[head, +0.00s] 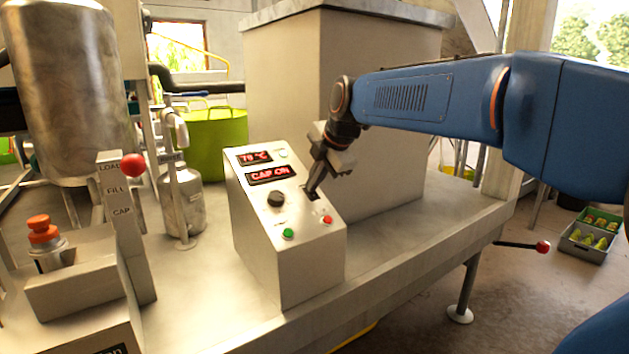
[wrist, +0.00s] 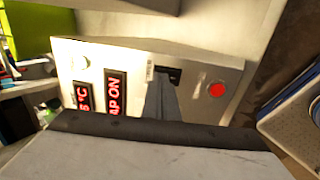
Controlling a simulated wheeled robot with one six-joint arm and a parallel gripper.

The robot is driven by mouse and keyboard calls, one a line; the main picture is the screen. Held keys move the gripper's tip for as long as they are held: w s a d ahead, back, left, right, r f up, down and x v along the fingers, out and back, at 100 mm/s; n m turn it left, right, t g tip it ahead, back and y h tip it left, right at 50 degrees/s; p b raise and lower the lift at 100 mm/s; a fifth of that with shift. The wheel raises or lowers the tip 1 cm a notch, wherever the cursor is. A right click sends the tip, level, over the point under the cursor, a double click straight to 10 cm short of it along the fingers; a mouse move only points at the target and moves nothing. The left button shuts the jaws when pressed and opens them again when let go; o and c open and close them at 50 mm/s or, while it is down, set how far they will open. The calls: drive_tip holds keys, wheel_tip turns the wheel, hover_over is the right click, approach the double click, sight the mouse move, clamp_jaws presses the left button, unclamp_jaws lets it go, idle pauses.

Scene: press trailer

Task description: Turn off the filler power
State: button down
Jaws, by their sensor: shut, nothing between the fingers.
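The filler's control box (head: 290,270) stands on the metal bench with a sloped panel. Its red displays show a temperature readout (head: 255,158) and "CAP ON" (head: 270,175). A black power switch (head: 312,197) sits on the panel's right side; it also shows in the wrist view (wrist: 176,74), partly hidden by my fingers. My gripper (head: 314,187) is shut and empty, its fingertips pointing down at the switch. In the wrist view the fingertips (wrist: 163,84) overlap the switch's edge; I cannot tell whether they touch it. The switch's position is unclear.
A black knob (head: 276,199), a green button (head: 288,233) and a red button (head: 327,219) are on the same panel; the red one is close to my fingers. A large metal cabinet (head: 370,150) rises behind the box. A red-ball lever (head: 133,166) stands left.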

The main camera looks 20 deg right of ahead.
drive_tip(key=shift+w+a+f, duration=0.1)
drive_tip(key=shift+w+f, duration=0.1)
drive_tip(key=shift+w, duration=0.05)
drive_tip(key=shift+s, duration=0.1)
drive_tip(key=shift+s+d+f, duration=0.25)
drive_tip(key=shift+s+f, duration=0.2)
drive_tip(key=shift+s, duration=0.25)
drive_tip(key=shift+r, duration=0.1)
